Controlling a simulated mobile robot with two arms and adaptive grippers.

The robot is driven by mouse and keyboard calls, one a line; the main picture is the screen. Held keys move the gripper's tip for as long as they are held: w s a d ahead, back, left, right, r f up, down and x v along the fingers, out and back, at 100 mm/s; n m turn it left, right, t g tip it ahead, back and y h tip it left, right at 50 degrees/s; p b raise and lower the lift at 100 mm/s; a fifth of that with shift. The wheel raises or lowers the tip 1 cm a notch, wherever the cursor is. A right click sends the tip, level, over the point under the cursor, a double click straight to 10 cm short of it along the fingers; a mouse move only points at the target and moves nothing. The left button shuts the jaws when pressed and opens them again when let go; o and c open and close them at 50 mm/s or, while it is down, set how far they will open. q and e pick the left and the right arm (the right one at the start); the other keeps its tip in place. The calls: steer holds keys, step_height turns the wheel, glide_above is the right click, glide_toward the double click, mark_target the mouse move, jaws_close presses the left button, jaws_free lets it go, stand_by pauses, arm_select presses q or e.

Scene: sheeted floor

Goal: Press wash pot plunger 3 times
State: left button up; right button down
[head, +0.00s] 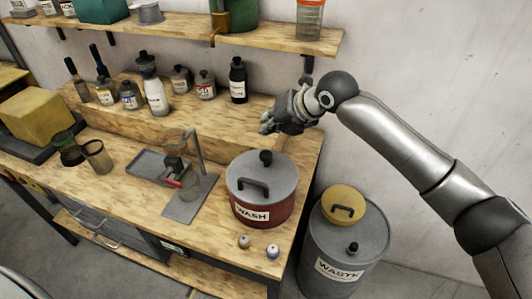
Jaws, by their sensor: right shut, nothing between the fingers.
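The wash pot (262,190) is a dark red round pot labelled WASH, with a grey lid, near the right end of the bench. Its black plunger knob (265,157) stands at the back of the lid, and a dark handle lies in front of it. My right gripper (268,126) is shut and empty. In the picture it is just above the plunger knob and apart from it; how far it is in depth is hard to tell. My left gripper is not in view.
A grey drum (344,240) with a yellow lid stands on the floor right of the bench. A metal stand (195,190) with glassware is left of the pot. Two small knobs (272,251) sit in front of it. Several bottles (153,90) line the raised ledge behind.

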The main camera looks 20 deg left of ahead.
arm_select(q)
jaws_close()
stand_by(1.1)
